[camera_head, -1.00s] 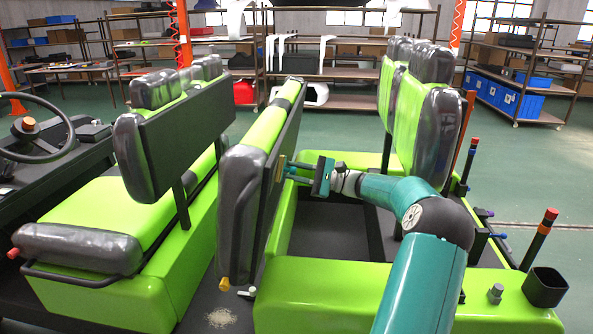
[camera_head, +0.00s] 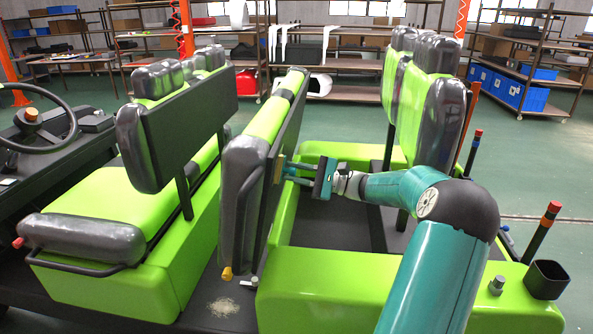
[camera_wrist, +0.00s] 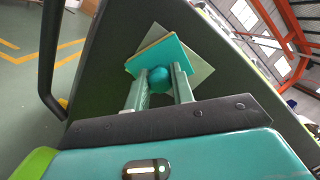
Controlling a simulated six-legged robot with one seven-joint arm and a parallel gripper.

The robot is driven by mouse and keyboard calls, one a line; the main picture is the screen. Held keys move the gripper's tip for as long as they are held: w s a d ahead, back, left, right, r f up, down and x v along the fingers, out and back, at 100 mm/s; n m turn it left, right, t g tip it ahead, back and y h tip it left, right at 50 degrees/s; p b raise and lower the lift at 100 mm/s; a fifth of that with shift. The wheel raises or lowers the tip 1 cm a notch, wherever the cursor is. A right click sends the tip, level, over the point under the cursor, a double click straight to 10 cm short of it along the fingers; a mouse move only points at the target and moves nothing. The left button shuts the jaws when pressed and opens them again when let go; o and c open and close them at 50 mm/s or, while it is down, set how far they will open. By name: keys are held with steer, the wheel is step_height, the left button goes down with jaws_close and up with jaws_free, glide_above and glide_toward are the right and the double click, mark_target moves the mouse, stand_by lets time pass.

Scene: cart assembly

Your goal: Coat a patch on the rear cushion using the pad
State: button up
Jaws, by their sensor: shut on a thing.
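The green and grey rear cushion (camera_head: 265,130) is tipped up on edge in the head view, its flat dark back facing my gripper. My gripper (camera_head: 287,171) reaches to that back from the right. In the wrist view my gripper (camera_wrist: 159,78) is shut on the round teal knob of the pad (camera_wrist: 172,52), a flat teal square with a tan edge. The pad (camera_head: 279,168) appears to lie against the dark back. A pale grey square patch (camera_wrist: 203,72) shows behind it, partly hidden; whether they touch is hard to tell.
A green and grey seat row (camera_head: 150,190) stands left of the cushion. Another pair of seat backs (camera_head: 440,105) stands to the right, behind my arm. A black cup (camera_head: 546,280) and upright rods stand at the right.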

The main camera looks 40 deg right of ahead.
steer(key=shift+s+a, duration=0.55)
steer(key=shift+a, duration=0.15)
steer(key=shift+s+a, duration=0.5)
steer(key=shift+a, duration=0.2)
steer(key=shift+w+d, duration=0.5)
steer(key=shift+d, duration=0.25)
steer(key=shift+w+d, duration=0.5)
steer(key=shift+d, duration=0.2)
steer(key=w+d, duration=0.4)
steer(key=d, duration=0.1)
steer(key=shift+w+d, duration=0.2)
steer(key=shift+w, duration=0.2)
steer(key=shift+r, duration=0.1)
steer(key=shift+s, duration=0.1)
steer(key=shift+v, duration=2.95)
steer(key=shift+d, duration=0.1)
